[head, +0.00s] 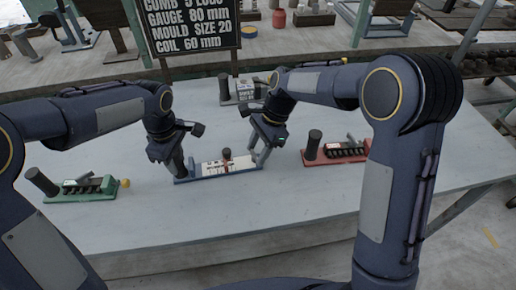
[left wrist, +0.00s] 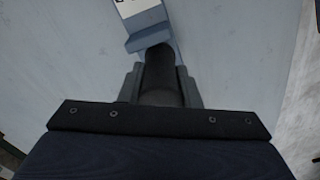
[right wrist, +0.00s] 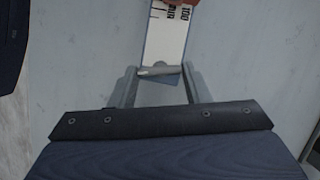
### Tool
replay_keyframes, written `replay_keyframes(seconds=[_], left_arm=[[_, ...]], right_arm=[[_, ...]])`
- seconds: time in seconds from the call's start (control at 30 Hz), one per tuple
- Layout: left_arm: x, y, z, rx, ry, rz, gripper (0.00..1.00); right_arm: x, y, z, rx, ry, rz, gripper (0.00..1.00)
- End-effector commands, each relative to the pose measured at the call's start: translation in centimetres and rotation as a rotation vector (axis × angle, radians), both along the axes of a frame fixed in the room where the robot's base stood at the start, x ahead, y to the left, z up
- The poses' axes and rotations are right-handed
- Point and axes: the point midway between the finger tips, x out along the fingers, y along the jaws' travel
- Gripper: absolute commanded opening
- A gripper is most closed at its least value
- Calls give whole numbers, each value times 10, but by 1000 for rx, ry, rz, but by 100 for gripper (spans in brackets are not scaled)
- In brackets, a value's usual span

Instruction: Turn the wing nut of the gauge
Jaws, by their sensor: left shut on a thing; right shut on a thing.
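The gauge has a blue base (head: 217,176) with a white scale, lying in the middle of the table; the scale shows in the right wrist view (right wrist: 166,38). A dark reddish slider (head: 226,160) stands on it. My left gripper (head: 177,166) is shut on the dark upright handle (left wrist: 160,75) at the gauge's left end. My right gripper (head: 259,157) is at the right end, its fingers (right wrist: 159,88) shut on a silver bar, the wing nut (right wrist: 158,71). In the head view the wing nut is hidden by the fingers.
A green-based fixture (head: 82,188) with a dark post stands at left, beside a small yellow knob. A red-based fixture (head: 335,154) stands at right. A dark sign (head: 190,25) reading "GAUGE 80 mm" stands at the back. The table front is clear.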

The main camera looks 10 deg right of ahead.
Motion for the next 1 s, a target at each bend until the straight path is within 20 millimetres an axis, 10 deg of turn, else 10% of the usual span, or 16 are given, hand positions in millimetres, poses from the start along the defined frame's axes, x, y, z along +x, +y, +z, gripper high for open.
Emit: replay_keyframes(seconds=[1.0], left_arm=[[0,0,0,1,0,-2,0]], right_arm=[[6,5,0,0,0,745,20]])
